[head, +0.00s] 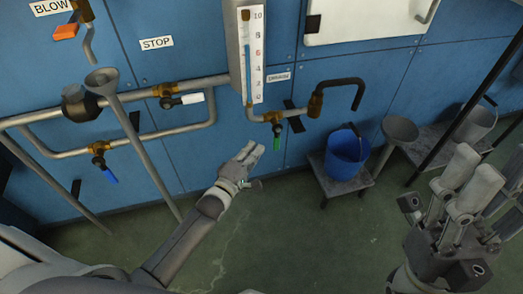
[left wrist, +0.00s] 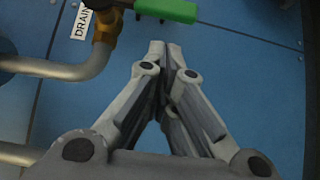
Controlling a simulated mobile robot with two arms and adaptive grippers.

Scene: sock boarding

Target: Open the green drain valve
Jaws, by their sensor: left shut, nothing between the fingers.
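The green drain valve handle (head: 277,141) hangs below a brass valve body (head: 273,117) on the pipe under the gauge, near the DRAIN label (head: 279,77). In the left wrist view the green handle (left wrist: 166,10) shows at the top edge, beyond my fingertips, with brass to its left. My left gripper (head: 254,147) is shut and empty, just left of and slightly below the handle in the head view. A gap shows between fingertips and handle in the wrist view. My right gripper (head: 490,165) is at the right, its fingers apart, far from the valve.
A blue bucket (head: 347,153) stands on a low stand under a dark spout (head: 345,86). A white-handled valve (head: 188,99) and a blue-handled valve (head: 107,172) sit on pipes at left. A grey funnel (head: 400,130) stands right of the bucket. The floor in front is clear.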

